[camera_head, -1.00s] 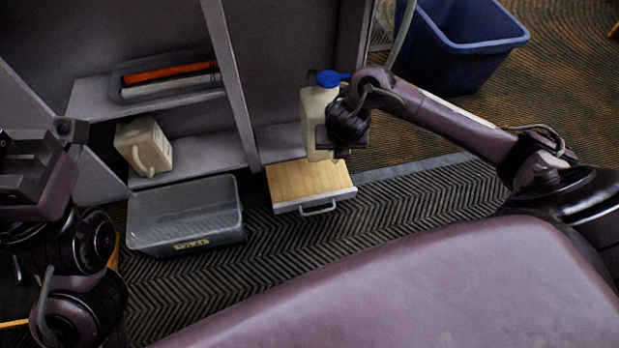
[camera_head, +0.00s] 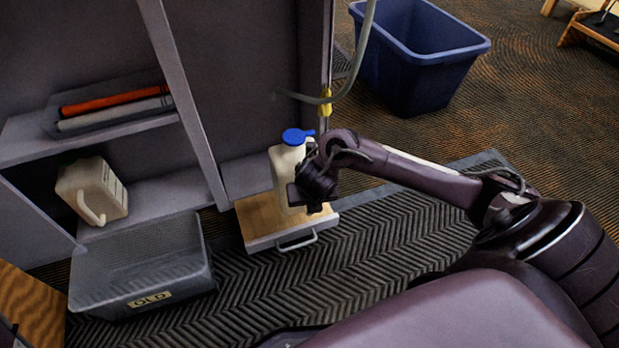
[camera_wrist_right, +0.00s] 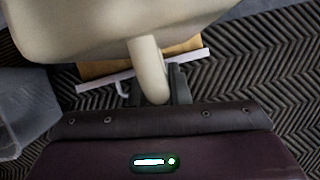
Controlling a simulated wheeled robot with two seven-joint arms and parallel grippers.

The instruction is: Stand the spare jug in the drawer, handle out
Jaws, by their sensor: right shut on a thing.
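A cream jug (camera_head: 283,167) with a blue cap (camera_head: 298,136) is upright over the open drawer (camera_head: 257,222), near its right side. I cannot tell whether its base touches the drawer floor. My right gripper (camera_head: 303,194) is shut on the jug's handle, on the side away from the cabinet. In the right wrist view the handle (camera_wrist_right: 147,62) runs down between the fingers, and the drawer's pale front edge (camera_wrist_right: 190,60) shows behind it. Another cream jug (camera_head: 101,184), with its handle facing out, sits on the lower left shelf. My left gripper is out of view.
A grey bin labelled OLD (camera_head: 190,288) stands on the floor left of the drawer. A tray (camera_head: 55,110) with an orange and a white rod lies on the upper shelf. A grey hose (camera_head: 357,65) hangs by the cabinet's right edge, before a blue bin (camera_head: 425,60).

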